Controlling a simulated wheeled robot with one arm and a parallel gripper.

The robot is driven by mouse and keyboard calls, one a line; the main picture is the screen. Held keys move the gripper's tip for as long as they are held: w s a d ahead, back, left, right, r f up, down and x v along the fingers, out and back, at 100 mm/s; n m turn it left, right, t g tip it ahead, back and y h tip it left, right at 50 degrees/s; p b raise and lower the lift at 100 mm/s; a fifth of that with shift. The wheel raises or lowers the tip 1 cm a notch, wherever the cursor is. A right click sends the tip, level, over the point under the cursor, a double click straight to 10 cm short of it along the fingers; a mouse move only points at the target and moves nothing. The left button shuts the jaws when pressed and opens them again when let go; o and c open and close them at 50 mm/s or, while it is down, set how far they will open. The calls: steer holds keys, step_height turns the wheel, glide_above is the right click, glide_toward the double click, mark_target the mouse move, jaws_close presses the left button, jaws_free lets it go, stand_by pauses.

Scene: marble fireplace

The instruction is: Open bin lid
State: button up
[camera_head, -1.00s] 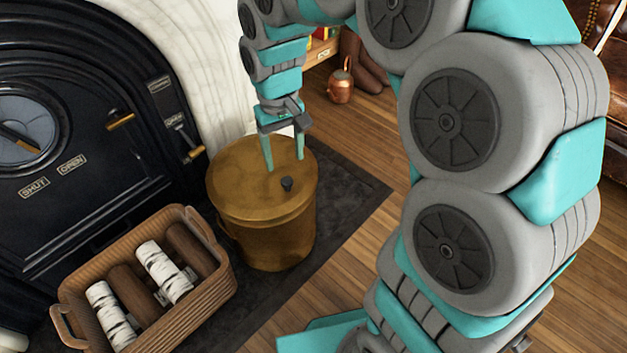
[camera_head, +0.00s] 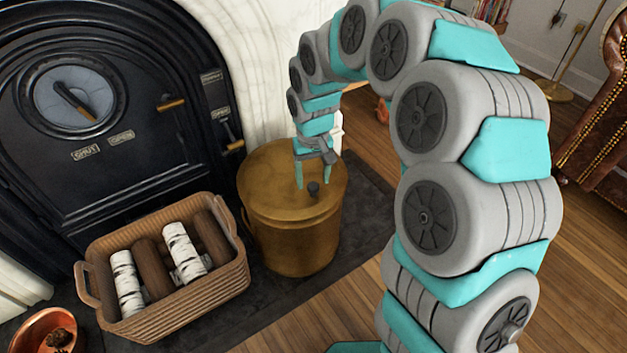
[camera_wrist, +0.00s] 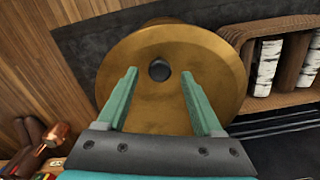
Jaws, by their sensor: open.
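A brass-coloured bin (camera_head: 296,240) stands on the dark hearth slab. Its round lid (camera_head: 270,185) lies flat on top, closed, with a small dark knob (camera_head: 313,188) on it. My gripper (camera_head: 314,187) is above the lid, fingers pointing down, close to the knob in the head view. In the wrist view, the teal fingers of my gripper (camera_wrist: 160,75) are spread apart and empty. The knob (camera_wrist: 159,70) shows between and just beyond the fingertips, over the lid (camera_wrist: 205,65). I cannot tell how high the fingertips are above the lid.
A wicker basket (camera_head: 215,295) with several logs stands left of the bin. Behind is a black stove (camera_head: 110,170) with brass handles. A copper bowl (camera_head: 35,325) is at lower left. Wooden floor (camera_head: 375,155) lies clear behind and right of the bin.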

steer(key=shift+f, duration=0.7)
steer(key=shift+c, duration=0.4)
jaws_close()
stand_by(0.5)
